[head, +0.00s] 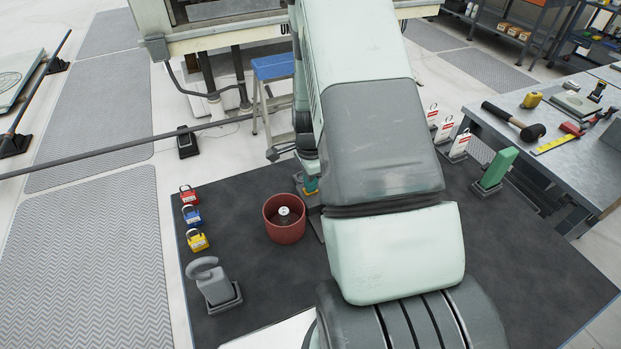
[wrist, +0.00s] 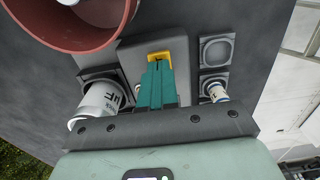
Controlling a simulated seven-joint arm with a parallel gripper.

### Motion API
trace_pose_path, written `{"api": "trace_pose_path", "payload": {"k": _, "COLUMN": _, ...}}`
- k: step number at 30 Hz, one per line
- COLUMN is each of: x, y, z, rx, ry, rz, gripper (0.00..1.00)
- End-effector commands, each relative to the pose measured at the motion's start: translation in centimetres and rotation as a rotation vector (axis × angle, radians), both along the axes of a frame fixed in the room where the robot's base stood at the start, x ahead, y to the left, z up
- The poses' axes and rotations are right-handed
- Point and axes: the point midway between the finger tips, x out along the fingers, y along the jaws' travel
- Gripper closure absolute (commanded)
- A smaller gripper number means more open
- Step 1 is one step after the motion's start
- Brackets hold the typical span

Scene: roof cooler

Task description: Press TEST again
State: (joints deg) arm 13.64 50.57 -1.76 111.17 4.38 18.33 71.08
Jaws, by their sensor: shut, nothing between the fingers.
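My gripper (wrist: 157,88) is shut, its teal fingers together and empty. In the wrist view the fingertips lie over a yellow part (wrist: 159,57) on a grey box (wrist: 181,58). I cannot tell whether they touch it. No TEST marking can be read, and any button under the fingertips is hidden. In the head view the teal fingers of my gripper (head: 310,184) show just left of my arm, low over the dark mat (head: 262,272). My arm hides most of the box there.
A red pot (head: 284,230) stands close to the left of my gripper. In the wrist view a white cylinder (wrist: 98,99) and a small white-blue one (wrist: 217,92) flank the fingers. Padlocks (head: 192,215) line the mat's left edge. A green block (head: 495,168) stands right.

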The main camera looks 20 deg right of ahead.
Motion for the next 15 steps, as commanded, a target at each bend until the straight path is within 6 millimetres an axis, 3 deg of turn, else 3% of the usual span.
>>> {"api": "trace_pose_path", "payload": {"k": 15, "x": 0.0, "y": 0.0, "z": -1.9, "rx": -0.001, "ry": -0.001, "rz": 0.0, "gripper": 1.0}}
